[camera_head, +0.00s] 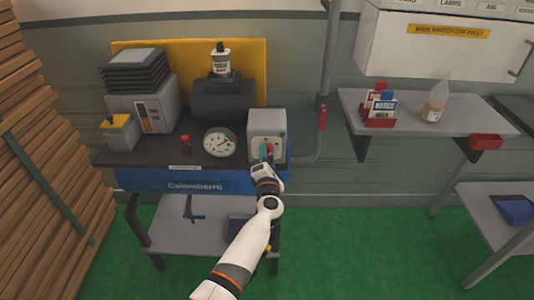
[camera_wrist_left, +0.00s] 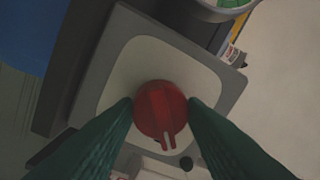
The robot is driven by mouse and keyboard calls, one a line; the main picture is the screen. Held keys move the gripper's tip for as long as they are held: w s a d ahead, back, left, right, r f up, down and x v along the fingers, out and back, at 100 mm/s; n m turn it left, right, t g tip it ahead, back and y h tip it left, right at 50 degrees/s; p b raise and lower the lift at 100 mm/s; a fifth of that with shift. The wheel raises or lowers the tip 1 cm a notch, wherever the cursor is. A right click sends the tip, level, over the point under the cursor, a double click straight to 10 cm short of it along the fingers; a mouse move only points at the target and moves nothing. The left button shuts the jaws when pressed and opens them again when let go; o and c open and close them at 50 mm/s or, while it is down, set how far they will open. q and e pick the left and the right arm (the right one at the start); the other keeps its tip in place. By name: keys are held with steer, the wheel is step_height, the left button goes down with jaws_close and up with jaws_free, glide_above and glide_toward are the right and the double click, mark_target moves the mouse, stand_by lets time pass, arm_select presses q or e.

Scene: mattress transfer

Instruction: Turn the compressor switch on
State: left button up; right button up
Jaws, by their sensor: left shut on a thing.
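The compressor switch is a grey box (camera_head: 257,122) with a pale face at the right end of the compressor bench (camera_head: 108,157). Its round red knob (camera_wrist_left: 160,112) has a raised ridge; in the left wrist view the ridge runs nearly up and down, its marked end low. In the head view only a bit of red shows, behind my gripper. My left gripper (camera_head: 267,158) is at the box front. In the left wrist view its dark green fingers (camera_wrist_left: 160,104) are shut on the knob, one on each side. My right gripper is not in view.
A red-handled pipe (camera_head: 322,118) is to the right.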

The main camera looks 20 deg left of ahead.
arm_select(q)
steer(key=shift+m+p, duration=0.35)
steer(key=shift+m, duration=0.75)
steer(key=shift+f, duration=0.1)
steer(key=o, duration=1)
steer(key=p+v, duration=0.3)
steer(key=v, duration=0.9)
